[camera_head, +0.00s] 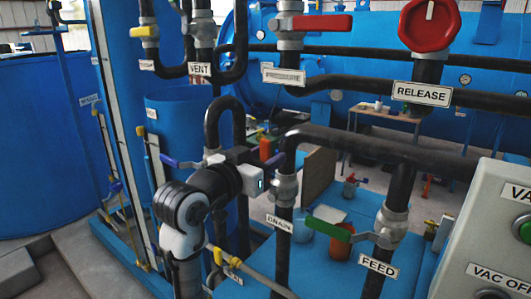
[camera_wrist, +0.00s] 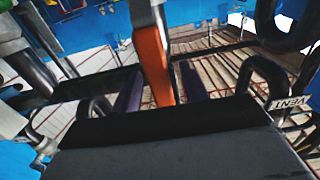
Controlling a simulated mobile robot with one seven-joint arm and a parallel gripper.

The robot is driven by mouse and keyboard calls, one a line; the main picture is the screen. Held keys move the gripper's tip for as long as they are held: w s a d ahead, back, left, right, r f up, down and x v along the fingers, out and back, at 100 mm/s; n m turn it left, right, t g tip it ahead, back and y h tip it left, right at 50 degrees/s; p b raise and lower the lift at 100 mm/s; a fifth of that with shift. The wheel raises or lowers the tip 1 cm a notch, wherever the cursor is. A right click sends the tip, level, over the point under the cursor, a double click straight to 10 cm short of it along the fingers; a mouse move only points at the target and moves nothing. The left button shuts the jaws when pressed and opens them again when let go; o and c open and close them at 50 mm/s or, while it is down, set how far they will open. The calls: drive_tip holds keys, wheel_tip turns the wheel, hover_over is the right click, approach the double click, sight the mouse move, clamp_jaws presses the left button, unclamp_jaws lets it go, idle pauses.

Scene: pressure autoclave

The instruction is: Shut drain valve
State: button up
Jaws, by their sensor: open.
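The drain valve body (camera_head: 285,187) sits on a dark vertical pipe above the DRAIN label (camera_head: 279,222) in the head view. My gripper (camera_head: 266,168) is beside this valve, at its left. In the wrist view, an orange lever (camera_wrist: 154,60) with a grey metal upper end stands between the two dark fingers of my gripper (camera_wrist: 160,88). The fingers are apart, with a gap showing on the lever's sides. An orange piece (camera_head: 265,150) shows just above my gripper in the head view; whether it is the same lever is unclear. My gripper hides part of the valve.
The FEED valve's green handle (camera_head: 328,230) is close at right. A blue-purple handle (camera_head: 182,162) is at left of my gripper. A dark pipe (camera_head: 385,148) crosses just right of it. A grey control panel (camera_head: 490,245) stands at lower right. Pipes crowd around.

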drive_tip(key=shift+w+d, duration=0.1)
drive_tip(key=shift+w, duration=0.05)
drive_tip(key=shift+c, duration=0.2)
clamp_jaws()
drive_tip(key=shift+w, duration=0.1)
